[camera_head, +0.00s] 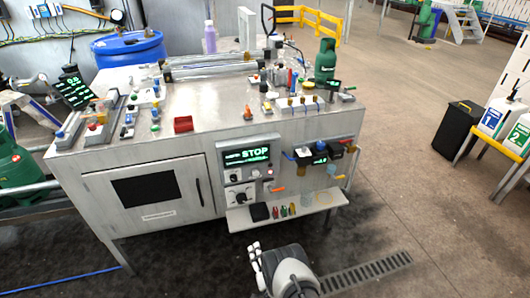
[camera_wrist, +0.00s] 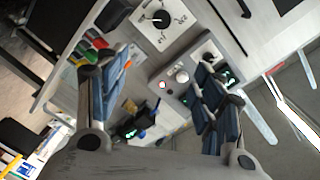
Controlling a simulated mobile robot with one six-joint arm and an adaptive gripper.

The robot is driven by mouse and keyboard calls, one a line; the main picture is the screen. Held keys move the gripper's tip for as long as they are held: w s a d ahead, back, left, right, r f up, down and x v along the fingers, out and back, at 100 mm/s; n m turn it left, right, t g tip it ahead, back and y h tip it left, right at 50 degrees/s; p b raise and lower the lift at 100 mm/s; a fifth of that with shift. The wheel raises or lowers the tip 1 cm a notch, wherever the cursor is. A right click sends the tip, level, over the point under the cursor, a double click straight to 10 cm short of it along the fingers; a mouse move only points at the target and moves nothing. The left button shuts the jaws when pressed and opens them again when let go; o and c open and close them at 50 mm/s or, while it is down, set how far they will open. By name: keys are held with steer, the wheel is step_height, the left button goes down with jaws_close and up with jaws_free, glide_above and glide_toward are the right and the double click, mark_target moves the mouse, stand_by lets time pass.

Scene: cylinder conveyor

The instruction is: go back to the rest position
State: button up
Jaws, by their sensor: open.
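My gripper (camera_head: 256,262) is at the bottom middle of the head view, in front of the workbench (camera_head: 85,165) and below its small front shelf. In the wrist view my gripper (camera_wrist: 163,80) shows its two dark fingers spread wide apart, with nothing held between them. The bench's control panel (camera_head: 250,165), with a green STOP display, a knob and buttons, lies beyond the gripper. The front shelf (camera_head: 318,207) carries a dark block and several small coloured pieces.
A red tray (camera_head: 183,124), a lavender bottle (camera_head: 210,38) and a green gas cylinder (camera_head: 325,62) stand on the bench top. A blue drum (camera_head: 128,48) is behind it. A black box (camera_head: 460,125) and yellow stand are at right. Floor between is clear.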

steer(key=w+r+n+g, duration=0.1)
steer(key=w+r, duration=0.8)
steer(key=r, duration=0.1)
steer(key=w+d+r+n+g+h, duration=0.1)
steer(key=d+r+g, duration=0.15)
steer(key=r, duration=1.05)
steer(key=d+r+n+g+h, duration=0.2)
steer(key=d+r, duration=0.1)
steer(key=r, duration=1)
steer(key=s+d+r+n+g, duration=0.1)
steer(key=s+d+r, duration=0.2)
steer(key=s+r, duration=0.45)
steer(key=s+d+r+n+g, duration=0.1)
steer(key=s+d+r+g, duration=0.15)
steer(key=s+r, duration=0.45)
steer(key=s+d+n+g, duration=0.1)
steer(key=s+d, duration=0.1)
steer(key=s, duration=1.2)
steer(key=s+d+n+g+h, duration=0.1)
steer(key=s+d+g, duration=0.1)
steer(key=s, duration=1.3)
steer(key=shift+d+r, duration=0.3)
steer(key=shift+d, duration=0.1)
